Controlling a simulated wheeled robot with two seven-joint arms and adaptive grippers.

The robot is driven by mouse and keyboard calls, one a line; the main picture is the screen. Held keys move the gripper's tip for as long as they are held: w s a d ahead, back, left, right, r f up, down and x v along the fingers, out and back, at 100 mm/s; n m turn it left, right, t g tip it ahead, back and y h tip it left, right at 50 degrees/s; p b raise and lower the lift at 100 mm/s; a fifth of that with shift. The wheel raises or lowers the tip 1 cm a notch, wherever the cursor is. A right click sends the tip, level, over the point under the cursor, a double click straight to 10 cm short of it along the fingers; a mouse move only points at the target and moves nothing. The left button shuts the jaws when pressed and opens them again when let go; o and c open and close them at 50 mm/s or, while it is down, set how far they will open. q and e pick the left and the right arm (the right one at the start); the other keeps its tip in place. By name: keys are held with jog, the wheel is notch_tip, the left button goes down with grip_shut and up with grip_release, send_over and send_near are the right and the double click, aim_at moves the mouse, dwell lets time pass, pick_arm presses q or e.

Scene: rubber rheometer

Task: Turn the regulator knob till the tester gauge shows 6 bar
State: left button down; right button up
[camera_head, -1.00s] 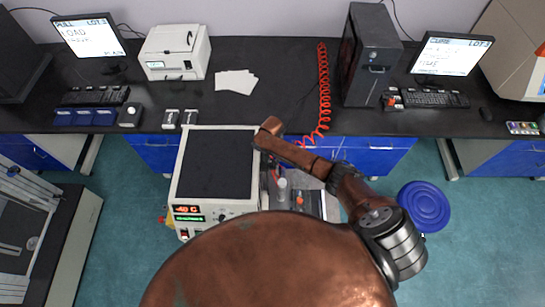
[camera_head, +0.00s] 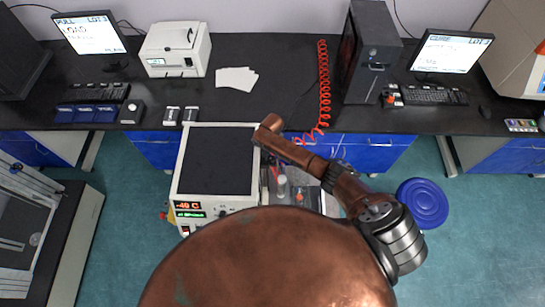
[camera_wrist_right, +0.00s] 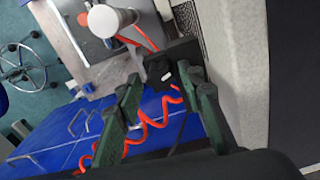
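In the right wrist view, my right gripper (camera_wrist_right: 165,95) shows two green fingers spread apart, with a gap between them. A black block-like part with small white marks (camera_wrist_right: 166,72) lies between and beyond the fingertips; it may be the regulator, but I cannot tell, and no contact is clear. In the head view, my copper-coloured right arm reaches to the side of the white tester-like machine and hides most of the right gripper. No gauge dial is readable in either view. My left gripper is not in view.
The white machine (camera_head: 215,160) has a dark top and lit red and green displays. A white cylinder (camera_wrist_right: 104,20) and a red hose (camera_wrist_right: 150,122) are close to my right gripper. A coiled red hose (camera_head: 322,90) hangs over the black bench. A blue stool (camera_head: 422,204) stands at right.

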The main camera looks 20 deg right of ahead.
aim_at(272, 158)
jog(key=shift+o, duration=0.6)
notch_tip(272, 158, up, 12)
dwell(1.4)
